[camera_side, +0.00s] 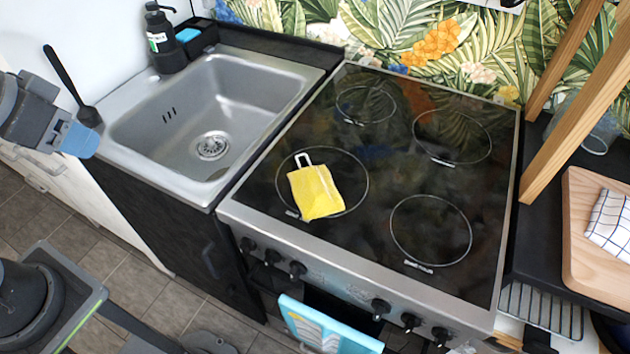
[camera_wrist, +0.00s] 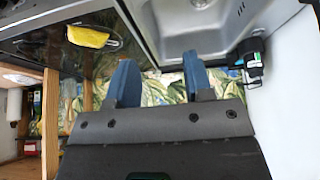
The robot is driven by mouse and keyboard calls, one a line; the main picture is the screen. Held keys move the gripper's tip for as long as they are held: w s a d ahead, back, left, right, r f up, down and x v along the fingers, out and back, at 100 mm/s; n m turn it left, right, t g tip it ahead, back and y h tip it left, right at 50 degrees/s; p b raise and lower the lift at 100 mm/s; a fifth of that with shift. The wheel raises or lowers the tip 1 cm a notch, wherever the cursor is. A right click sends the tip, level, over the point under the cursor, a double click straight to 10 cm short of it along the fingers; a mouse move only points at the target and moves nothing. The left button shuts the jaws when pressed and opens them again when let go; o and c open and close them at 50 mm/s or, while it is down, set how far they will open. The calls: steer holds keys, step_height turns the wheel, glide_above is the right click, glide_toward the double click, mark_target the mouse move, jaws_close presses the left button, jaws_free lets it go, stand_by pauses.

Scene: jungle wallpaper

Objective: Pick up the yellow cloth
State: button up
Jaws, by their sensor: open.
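The yellow cloth (camera_side: 315,191) lies on the front left ring of the black glass stove top (camera_side: 375,265), with a white loop at its upper end. It also shows in the wrist view (camera_wrist: 88,37), at the upper left. My gripper (camera_side: 84,138) is at the left in the side view, beside the sink's left edge and well apart from the cloth. In the wrist view its two blue fingers (camera_wrist: 163,78) are spread with nothing between them.
A steel sink (camera_side: 245,90) lies between my gripper and the stove. A black brush (camera_side: 88,115) stands at the sink's left rim, close to my gripper. A soap bottle (camera_side: 160,35) stands behind the sink. Wooden posts (camera_side: 585,100) and a cutting board (camera_side: 580,225) are at the right.

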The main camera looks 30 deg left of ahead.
steer(key=w+d+r+n+g, duration=0.1)
steer(key=w+d+r+n, duration=0.15)
steer(key=w, duration=0.25)
steer(key=n+g, duration=0.5)
steer(key=n, duration=0.2)
glide_above(314, 175)
step_height(314, 175, down, 7)
steer(key=shift+m, duration=0.25)
steer(key=f, duration=0.8)
steer(key=shift+s+f, duration=0.2)
steer(key=shift+f, duration=0.15)
steer(key=shift+w+f, duration=0.15)
steer(key=shift+f, duration=1.2)
steer(key=shift+w+f, duration=0.1)
steer(key=shift+f, duration=1.25)
